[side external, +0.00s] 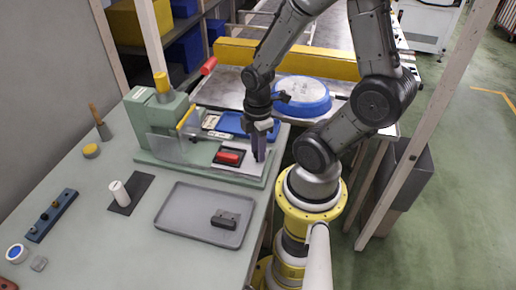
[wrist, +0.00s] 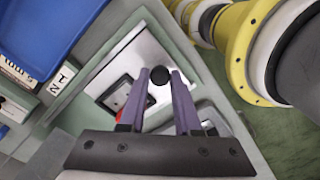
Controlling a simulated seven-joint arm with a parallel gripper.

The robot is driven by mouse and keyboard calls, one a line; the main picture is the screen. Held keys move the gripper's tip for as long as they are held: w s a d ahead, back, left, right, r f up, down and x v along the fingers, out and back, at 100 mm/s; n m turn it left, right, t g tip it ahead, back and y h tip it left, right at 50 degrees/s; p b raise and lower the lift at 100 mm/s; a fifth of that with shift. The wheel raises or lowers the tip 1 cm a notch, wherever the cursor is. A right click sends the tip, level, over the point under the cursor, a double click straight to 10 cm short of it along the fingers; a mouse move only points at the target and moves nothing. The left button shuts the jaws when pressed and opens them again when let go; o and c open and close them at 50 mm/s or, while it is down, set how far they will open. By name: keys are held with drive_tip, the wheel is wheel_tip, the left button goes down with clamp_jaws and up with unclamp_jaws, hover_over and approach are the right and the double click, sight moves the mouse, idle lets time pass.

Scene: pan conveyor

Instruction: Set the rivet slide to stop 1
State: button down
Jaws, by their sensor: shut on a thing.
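My gripper (side external: 260,145), with purple fingers, points down at the right end of the green-grey press fixture (side external: 155,125). In the wrist view, my gripper's fingers (wrist: 159,78) are on either side of a dark round knob (wrist: 158,77), which I take to be the rivet slide's. The fingers are shut on it. The knob stands over a pale, shiny plate (wrist: 125,62). A small white label with dark marks, seemingly 1 and 2 (wrist: 62,78), lies left of the plate. In the side view my fingers hide the knob. I cannot tell which stop the slide is at.
A red piece on a dark block (side external: 229,157) sits just left of my gripper. A blue tray (side external: 232,124) lies behind it. A grey tray with a dark block (side external: 180,225) lies in front. A blue pan (side external: 302,96) is on the conveyor behind.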

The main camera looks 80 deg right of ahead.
sight(226, 143)
idle(0.4)
drive_tip(key=w, duration=0.9)
drive_tip(key=shift+w, duration=0.15)
drive_tip(key=c, duration=0.6)
unclamp_jaws()
drive_tip(key=shift+c, duration=0.2)
drive_tip(key=shift+o, duration=0.2)
wheel_tip(226, 143, up, 14)
